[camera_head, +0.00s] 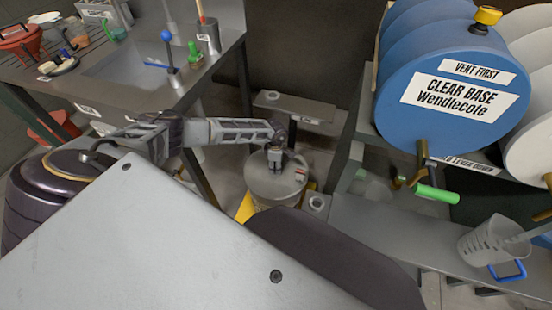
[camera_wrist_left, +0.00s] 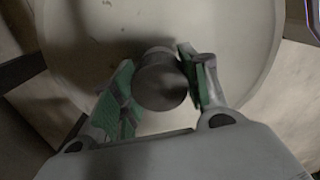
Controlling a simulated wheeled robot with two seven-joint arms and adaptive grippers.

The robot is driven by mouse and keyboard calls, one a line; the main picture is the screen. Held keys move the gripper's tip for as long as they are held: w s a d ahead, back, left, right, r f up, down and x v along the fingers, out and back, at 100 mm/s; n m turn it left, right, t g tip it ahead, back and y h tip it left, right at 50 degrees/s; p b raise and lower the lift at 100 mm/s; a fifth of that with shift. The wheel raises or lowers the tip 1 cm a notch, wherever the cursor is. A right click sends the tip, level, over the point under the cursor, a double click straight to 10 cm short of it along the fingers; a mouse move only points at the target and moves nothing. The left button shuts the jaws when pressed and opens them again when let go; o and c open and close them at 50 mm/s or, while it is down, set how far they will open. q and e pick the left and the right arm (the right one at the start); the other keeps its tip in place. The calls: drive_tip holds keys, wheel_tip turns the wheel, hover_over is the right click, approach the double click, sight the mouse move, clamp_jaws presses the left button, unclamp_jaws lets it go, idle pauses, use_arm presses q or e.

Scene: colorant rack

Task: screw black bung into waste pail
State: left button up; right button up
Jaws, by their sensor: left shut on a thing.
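The waste pail (camera_head: 262,190) is a round grey drum low on the floor, between the left counter and the drum rack. Its pale round top (camera_wrist_left: 235,60) fills most of the left wrist view. My left gripper (camera_head: 276,166) points down over the pail's top. In the left wrist view, its green-padded fingers (camera_wrist_left: 158,75) are shut on the black bung (camera_wrist_left: 161,85), a short dark cylinder. The bung is over the pail's top; I cannot tell whether it sits in an opening. In the head view the gripper hides the bung. My right gripper is not in view.
A small red-and-white item (camera_head: 300,174) is on the pail's top. A grey stand (camera_head: 295,106) is behind the pail. A blue drum (camera_head: 425,95) lies on the rack at right, above a shelf (camera_head: 390,228) with a clear beaker (camera_head: 485,243). A counter (camera_head: 115,92) stands left.

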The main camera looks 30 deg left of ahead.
use_arm(q)
drive_tip(key=shift+a+m+b, duration=0.1)
drive_tip(key=shift+m+b, duration=0.95)
drive_tip(key=shift+m, duration=1.65)
drive_tip(key=o, duration=0.9)
drive_tip(key=shift+o, duration=0.2)
drive_tip(key=shift+n, duration=0.3)
drive_tip(key=n+p, duration=0.3)
drive_tip(key=n, duration=0.3)
drive_tip(key=n+p, duration=0.2)
drive_tip(key=n, duration=0.2)
drive_tip(key=shift+n, duration=0.3)
drive_tip(key=shift+n+p, duration=0.75)
drive_tip(key=shift+n, duration=0.55)
